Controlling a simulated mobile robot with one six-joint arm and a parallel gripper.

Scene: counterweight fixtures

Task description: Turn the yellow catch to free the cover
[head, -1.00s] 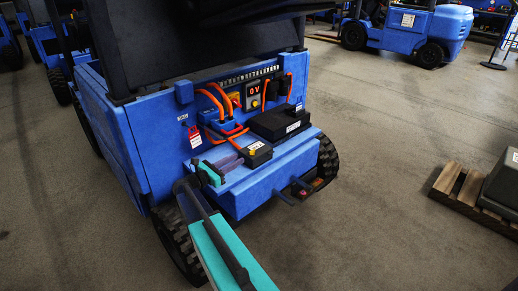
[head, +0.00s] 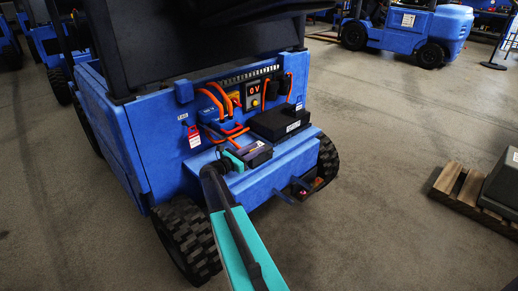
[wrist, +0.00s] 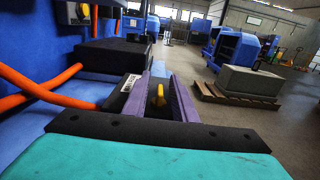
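The yellow catch (wrist: 158,96) stands in the wrist view between the two purple fingers of my gripper (wrist: 157,86). A finger is on each side of it, with a visible gap, so my gripper is open around the catch. A small black cover (wrist: 118,98) with a white label lies beside the left finger, partly hidden by it. In the head view my gripper (head: 252,154) is over this small black cover on the blue truck's rear ledge. The catch cannot be made out there.
A larger black box (head: 281,124) sits behind on the ledge of the blue truck (head: 160,125). Orange cables (wrist: 38,90) run close on the left. A red tag (head: 194,138) hangs on the truck. A pallet (head: 462,190) with a grey box stands to the right; the floor between is clear.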

